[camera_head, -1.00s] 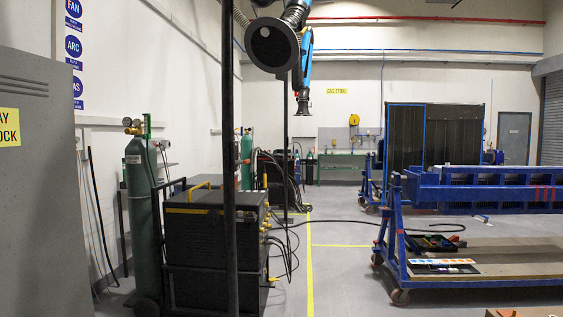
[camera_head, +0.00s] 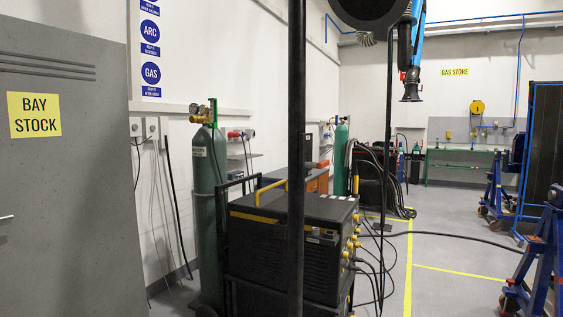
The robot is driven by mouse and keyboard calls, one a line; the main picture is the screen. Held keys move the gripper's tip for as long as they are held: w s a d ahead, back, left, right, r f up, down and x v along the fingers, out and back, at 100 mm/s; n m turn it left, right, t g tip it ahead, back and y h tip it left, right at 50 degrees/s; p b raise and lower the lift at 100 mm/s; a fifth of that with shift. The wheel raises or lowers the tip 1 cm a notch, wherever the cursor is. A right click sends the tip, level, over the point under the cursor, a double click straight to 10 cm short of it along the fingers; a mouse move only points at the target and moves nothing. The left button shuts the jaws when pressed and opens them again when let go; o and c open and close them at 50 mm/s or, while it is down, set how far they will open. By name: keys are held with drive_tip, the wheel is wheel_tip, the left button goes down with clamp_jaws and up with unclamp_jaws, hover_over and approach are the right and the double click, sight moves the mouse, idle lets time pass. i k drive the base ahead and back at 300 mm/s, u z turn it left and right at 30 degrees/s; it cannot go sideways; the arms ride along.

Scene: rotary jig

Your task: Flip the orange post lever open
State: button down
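I cannot make out the orange post lever or a rotary jig in this view. My gripper is not in view either.
A grey cabinet (camera_head: 65,190) fills the left. Blue wheeled frames (camera_head: 540,255) stand at right. A black hood and blue arm (camera_head: 411,60) hang overhead. Grey floor (camera_head: 455,245) is clear right of middle, with a cable across.

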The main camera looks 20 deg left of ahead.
sight(321, 164)
drive_tip(key=u, duration=0.1)
drive_tip(key=i, duration=1.5)
drive_tip(key=u, duration=0.8)
